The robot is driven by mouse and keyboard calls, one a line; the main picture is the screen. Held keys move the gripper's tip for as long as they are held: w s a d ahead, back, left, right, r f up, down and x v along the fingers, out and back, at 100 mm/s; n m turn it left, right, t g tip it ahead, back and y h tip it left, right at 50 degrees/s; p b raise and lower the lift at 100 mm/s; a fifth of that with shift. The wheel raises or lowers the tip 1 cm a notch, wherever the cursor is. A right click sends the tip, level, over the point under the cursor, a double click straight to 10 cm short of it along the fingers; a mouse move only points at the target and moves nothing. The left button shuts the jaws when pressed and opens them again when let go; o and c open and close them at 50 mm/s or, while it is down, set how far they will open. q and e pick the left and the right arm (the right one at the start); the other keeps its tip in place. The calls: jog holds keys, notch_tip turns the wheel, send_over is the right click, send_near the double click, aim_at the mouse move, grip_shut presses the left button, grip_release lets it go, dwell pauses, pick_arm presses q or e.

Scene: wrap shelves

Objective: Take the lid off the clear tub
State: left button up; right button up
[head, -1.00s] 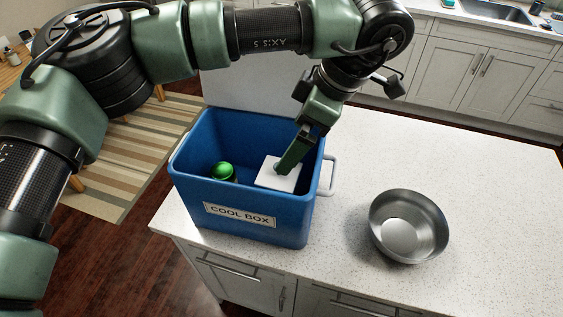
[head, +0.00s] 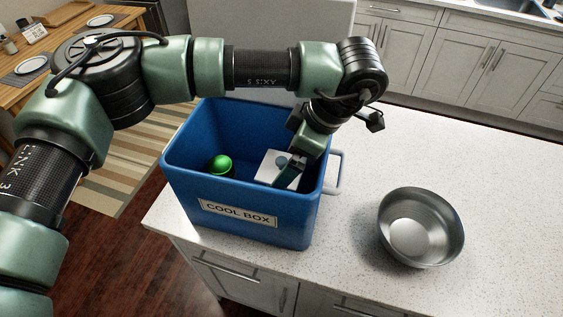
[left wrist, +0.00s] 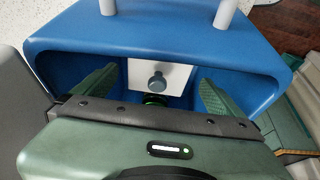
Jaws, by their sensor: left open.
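The white square lid (head: 268,168) with a round grey-blue knob (head: 281,160) lies inside the blue cool box, on its right side. The lid (left wrist: 176,72) and knob (left wrist: 157,81) also show in the left wrist view. The clear tub's walls cannot be made out. My left gripper (head: 289,178) reaches down into the box at the lid's right side. In the left wrist view its two fingers (left wrist: 158,76) are spread wide, with the knob showing between them and nothing held. My right gripper is not in view.
The blue cool box (head: 185,185) has high walls around the lid and a light handle (head: 338,172) on its right. A green round-topped item (head: 220,165) stands in its left part. A steel bowl (head: 421,227) sits on the speckled counter (head: 480,165), which is otherwise clear.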

pick_arm(q)
jog(key=shift+x, duration=1.15)
jog(key=shift+w, duration=0.1)
jog(key=c, duration=1.3)
jog(key=shift+r, duration=0.1)
